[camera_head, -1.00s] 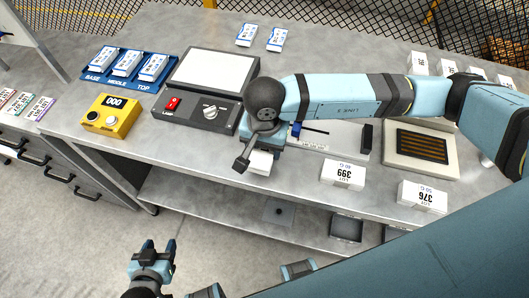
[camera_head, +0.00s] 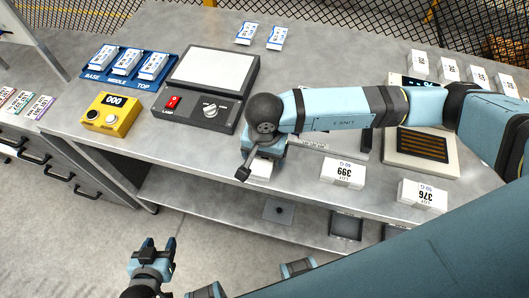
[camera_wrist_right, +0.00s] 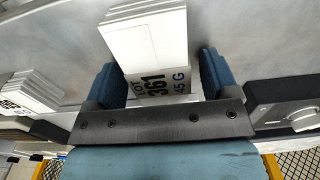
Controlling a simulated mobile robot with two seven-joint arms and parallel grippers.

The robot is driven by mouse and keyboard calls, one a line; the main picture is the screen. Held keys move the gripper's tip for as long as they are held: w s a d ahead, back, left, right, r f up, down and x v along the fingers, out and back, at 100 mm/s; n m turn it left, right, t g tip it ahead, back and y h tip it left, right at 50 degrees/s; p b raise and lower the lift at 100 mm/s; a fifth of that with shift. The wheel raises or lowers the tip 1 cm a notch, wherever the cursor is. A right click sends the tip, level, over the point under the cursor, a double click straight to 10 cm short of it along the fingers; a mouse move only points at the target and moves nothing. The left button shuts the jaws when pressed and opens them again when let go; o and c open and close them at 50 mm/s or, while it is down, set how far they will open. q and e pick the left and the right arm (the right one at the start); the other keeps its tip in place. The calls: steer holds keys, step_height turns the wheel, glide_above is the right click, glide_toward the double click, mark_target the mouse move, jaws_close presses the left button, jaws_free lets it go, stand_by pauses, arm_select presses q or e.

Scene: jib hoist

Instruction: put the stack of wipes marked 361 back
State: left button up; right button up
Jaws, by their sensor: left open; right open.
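The white stack of wipes marked 361 (camera_wrist_right: 152,45) stands between the two blue fingers of my right gripper (camera_wrist_right: 158,82) in the right wrist view. The fingers are open, one on each side; I cannot tell whether either touches it. In the head view the gripper hides most of that stack, and a white corner (camera_head: 261,171) shows at the bench's front edge below my right gripper (camera_head: 262,152). My left gripper (camera_head: 152,247) is open and empty, low in front of the bench.
White stacks marked 399 (camera_head: 342,172) and 376 (camera_head: 422,195) stand to the right on the bench. A lamp box (camera_head: 208,90), a yellow counter (camera_head: 110,115) and a blue tray (camera_head: 128,68) with three packs stand left. Several white stacks line the back right.

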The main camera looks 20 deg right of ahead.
steer(key=shift+r+p, duration=0.25)
steer(key=shift+p, duration=0.05)
steer(key=shift+r, duration=0.4)
step_height(320, 180, up, 11)
steer(key=b, duration=0.1)
steer(key=shift+b, duration=0.4)
